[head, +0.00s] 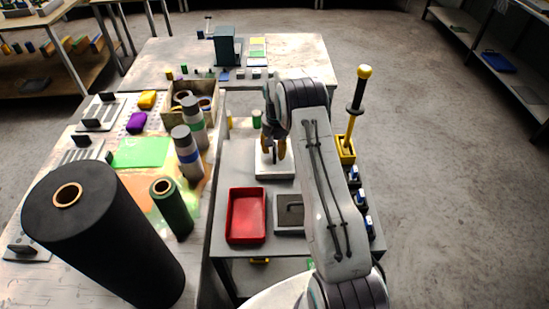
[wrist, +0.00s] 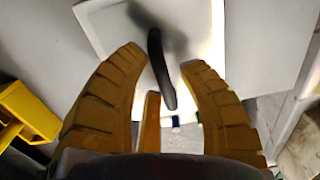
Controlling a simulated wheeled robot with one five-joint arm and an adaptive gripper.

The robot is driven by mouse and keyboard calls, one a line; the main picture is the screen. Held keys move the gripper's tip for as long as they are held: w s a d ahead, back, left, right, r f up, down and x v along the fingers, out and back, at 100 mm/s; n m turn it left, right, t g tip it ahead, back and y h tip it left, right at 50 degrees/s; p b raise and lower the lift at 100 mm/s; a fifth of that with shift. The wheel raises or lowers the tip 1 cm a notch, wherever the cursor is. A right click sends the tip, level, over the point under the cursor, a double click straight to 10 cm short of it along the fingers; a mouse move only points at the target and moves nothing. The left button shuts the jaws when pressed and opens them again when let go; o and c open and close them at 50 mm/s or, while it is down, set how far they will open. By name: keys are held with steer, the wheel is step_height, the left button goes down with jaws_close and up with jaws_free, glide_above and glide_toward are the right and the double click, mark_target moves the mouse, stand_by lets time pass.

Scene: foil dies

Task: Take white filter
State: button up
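The white filter (head: 275,174) is a pale square plate lying flat on the grey cart top, below my gripper in the head view. In the wrist view the white plate (wrist: 252,42) fills the upper middle, and a dark curved handle (wrist: 157,62) rises from it. My gripper (head: 273,150) points down over the plate. Its yellow ribbed fingers (wrist: 167,62) are spread apart, with the handle between them. Gaps show on both sides of the handle near the tips. In the head view my fingers hide the handle.
A red tray (head: 246,216) and a grey plate with a handle (head: 288,222) lie nearer on the cart. A yellow holder (head: 345,149) with a black-handled tool stands at the cart's right edge. Tall rolls, including a large black one (head: 100,235), stand on the left table.

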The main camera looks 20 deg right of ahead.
jaws_close()
steer(key=shift+r, duration=0.2)
stand_by(0.4)
